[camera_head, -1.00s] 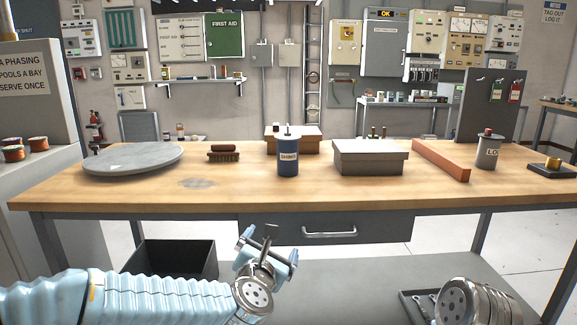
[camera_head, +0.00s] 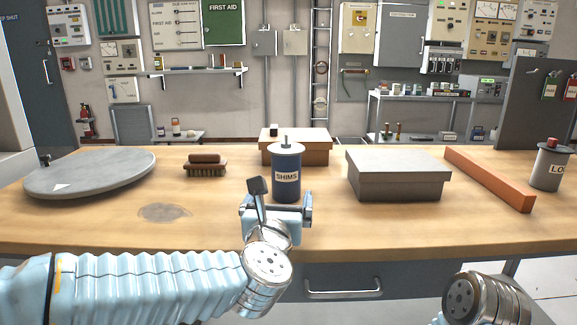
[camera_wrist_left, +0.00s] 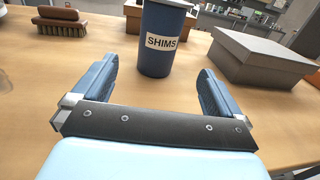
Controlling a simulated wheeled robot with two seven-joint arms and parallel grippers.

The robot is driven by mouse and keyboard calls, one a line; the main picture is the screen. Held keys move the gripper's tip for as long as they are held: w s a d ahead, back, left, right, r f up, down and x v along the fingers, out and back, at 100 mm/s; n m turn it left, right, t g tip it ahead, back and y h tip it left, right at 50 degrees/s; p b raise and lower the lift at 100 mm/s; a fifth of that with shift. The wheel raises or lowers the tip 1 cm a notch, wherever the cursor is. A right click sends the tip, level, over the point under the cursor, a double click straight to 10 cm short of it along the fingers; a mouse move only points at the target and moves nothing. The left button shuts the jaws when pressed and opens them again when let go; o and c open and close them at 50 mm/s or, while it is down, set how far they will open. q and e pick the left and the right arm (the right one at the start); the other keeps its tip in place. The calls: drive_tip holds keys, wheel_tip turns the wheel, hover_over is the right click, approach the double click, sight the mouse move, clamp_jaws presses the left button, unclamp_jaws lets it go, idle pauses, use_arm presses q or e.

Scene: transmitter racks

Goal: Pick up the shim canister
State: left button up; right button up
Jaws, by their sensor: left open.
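The shim canister (camera_head: 286,186) is a dark blue cylinder with a pale lid, a small knob on top and a white SHIMS label. It stands upright on the wooden workbench (camera_head: 100,220). My left gripper (camera_head: 279,200) is open, just in front of the canister in the head view. In the left wrist view the canister (camera_wrist_left: 165,42) stands beyond the two spread fingers, roughly centred between them, and nothing is held. The lower part of my right arm shows at the bottom right of the head view, but its gripper fingers do not show.
A grey box (camera_head: 398,176) stands right of the canister, and a brown box (camera_head: 295,148) behind it. A brush (camera_head: 205,166) and a round grey plate (camera_head: 92,175) lie left. An orange bar (camera_head: 487,177) and a grey LO-labelled canister (camera_head: 549,168) are right.

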sight(285, 180)
use_arm(q)
drive_tip(key=w, duration=0.2)
drive_tip(key=w+p, duration=0.1)
drive_tip(key=w, duration=0.2)
drive_tip(key=w+d+p, duration=0.1)
drive_tip(key=w, duration=0.2)
drive_tip(key=shift+w, duration=0.15)
drive_tip(key=w+p, duration=0.2)
drive_tip(key=w, duration=0.3)
drive_tip(key=shift+d, duration=0.2)
drive_tip(key=shift+w, duration=0.3)
drive_tip(key=c, duration=1.3)
